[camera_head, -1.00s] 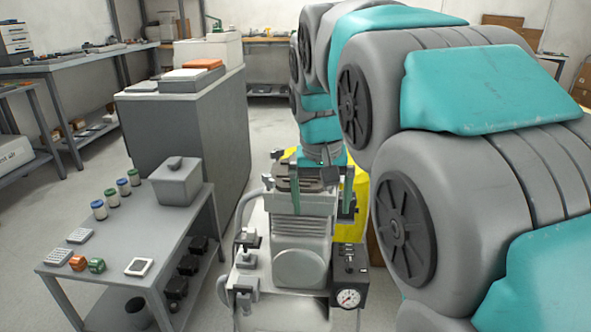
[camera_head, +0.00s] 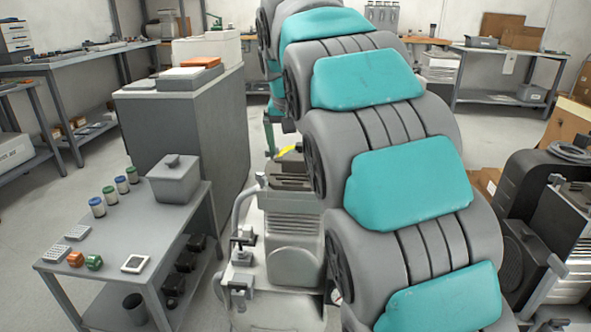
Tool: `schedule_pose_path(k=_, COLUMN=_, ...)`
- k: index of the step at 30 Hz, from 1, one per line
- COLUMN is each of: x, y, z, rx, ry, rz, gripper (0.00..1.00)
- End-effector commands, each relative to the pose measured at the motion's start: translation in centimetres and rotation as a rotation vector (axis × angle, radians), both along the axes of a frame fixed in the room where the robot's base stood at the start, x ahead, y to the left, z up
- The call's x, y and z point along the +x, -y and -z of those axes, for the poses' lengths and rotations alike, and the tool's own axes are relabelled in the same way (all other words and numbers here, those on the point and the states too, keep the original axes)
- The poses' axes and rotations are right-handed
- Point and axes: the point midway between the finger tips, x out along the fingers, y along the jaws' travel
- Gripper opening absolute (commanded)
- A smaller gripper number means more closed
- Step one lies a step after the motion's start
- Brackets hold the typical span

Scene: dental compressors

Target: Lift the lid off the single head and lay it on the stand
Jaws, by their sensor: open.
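The compressor's single head (camera_head: 292,200) is a grey finned block in the middle of the camera view. A dark, slotted flat top (camera_head: 288,182) is on it; I cannot tell whether this is the lid or the uncovered head. My gripper (camera_head: 278,128) is behind and above the head, apart from it, partly hidden by my arm. It is open, with a teal finger showing and no held thing visible. A low grey table (camera_head: 130,222) stands at the left; I cannot tell whether it is the stand. It bears a grey box (camera_head: 174,182) with a dark knob-like piece on top.
Several small jars (camera_head: 109,195) and a white-faced pad (camera_head: 137,263) are on the low table, with bare patches between. A tall grey cabinet (camera_head: 215,125) stands behind it. A black machine (camera_head: 545,200) is at the right. My arm hides the compressor's right side.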

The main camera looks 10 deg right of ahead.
Motion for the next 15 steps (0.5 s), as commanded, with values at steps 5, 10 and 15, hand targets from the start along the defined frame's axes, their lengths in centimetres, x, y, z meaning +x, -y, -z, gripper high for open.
schedule_pose_path(k=5, x=1.1, y=0.8, z=1.9, rx=0.000, ry=-0.004, rz=0.000, gripper=1.00)
schedule_pose_path(k=10, x=1.9, y=1.1, z=3.8, rx=0.000, ry=0.000, rz=0.000, gripper=1.00)
schedule_pose_path(k=15, x=2.0, y=1.1, z=4.1, rx=0.000, ry=0.001, rz=0.000, gripper=1.00)
